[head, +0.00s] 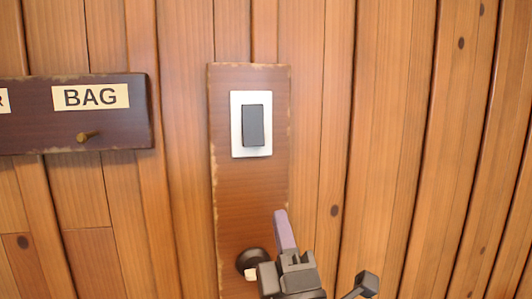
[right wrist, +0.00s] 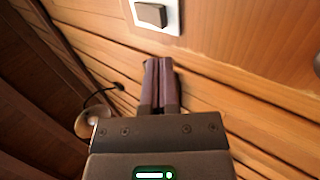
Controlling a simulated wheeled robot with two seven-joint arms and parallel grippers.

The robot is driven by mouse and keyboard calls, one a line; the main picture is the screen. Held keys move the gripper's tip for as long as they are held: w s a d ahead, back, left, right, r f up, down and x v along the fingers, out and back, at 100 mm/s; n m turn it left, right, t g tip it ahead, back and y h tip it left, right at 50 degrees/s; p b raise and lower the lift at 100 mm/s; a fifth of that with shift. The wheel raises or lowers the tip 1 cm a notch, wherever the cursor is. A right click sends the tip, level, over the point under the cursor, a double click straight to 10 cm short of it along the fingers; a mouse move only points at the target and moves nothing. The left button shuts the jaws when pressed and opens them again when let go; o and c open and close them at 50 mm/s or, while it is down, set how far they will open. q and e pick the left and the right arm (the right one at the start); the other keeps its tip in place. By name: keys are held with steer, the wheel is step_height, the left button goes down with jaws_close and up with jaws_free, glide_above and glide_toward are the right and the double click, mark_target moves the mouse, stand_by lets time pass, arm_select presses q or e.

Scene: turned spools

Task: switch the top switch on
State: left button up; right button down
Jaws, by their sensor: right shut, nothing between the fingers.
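The top switch is a dark grey rocker (head: 253,125) in a white plate (head: 237,148), high on a brown upright board (head: 235,190). In the right wrist view the rocker (right wrist: 150,14) and its white plate (right wrist: 173,18) are at the top edge, partly cut off. My right gripper (head: 281,218) is below the switch in the head view, apart from it, with its purple fingers pointing up. In the right wrist view its fingers (right wrist: 159,65) are together and empty, just short of the plate in the picture. My left gripper is in neither view.
A black round fitting (head: 250,261) sits low on the board, partly behind my right gripper. A dark rail (head: 40,125) with a "BAG" label (head: 90,97) and a peg (head: 87,136) is at left. The wall right of the board is bare wood planks.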

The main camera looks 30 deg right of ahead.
mark_target(262, 146)
steer(key=p+x, duration=0.4)
steer(key=x, duration=0.6)
steer(key=shift+w+r, duration=0.1)
steer(key=shift+r, duration=0.25)
steer(key=shift+w+d+r+p, duration=0.2)
steer(key=shift+w+p, duration=0.2)
steer(key=shift+w, duration=0.15)
